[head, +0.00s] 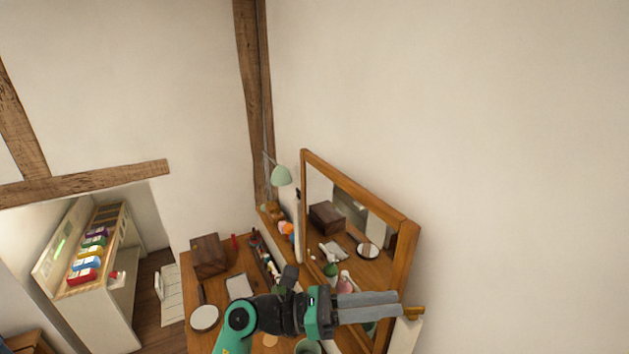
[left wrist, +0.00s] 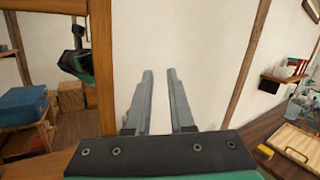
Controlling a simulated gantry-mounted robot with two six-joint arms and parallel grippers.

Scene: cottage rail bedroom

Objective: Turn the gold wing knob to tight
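The gold wing knob (head: 414,312) shows in the head view at the lower right end of the mirror frame, on top of a pale post (head: 406,336). My left gripper (head: 399,304) reaches in from the left with its fingertips close beside the knob. I cannot tell from the head view whether they touch. In the left wrist view the left gripper (left wrist: 159,74) has a clear gap between its fingers, with only pale wall behind. The knob cannot be made out there. Its tight or loose setting cannot be read. My right gripper is in neither view.
The wood-framed mirror (head: 410,238) stands behind the arm on the wooden dressing table (head: 199,292). A brown box (head: 208,256), a round white dish (head: 204,318) and a green lamp (head: 281,175) are to the left. Bare wall lies to the right.

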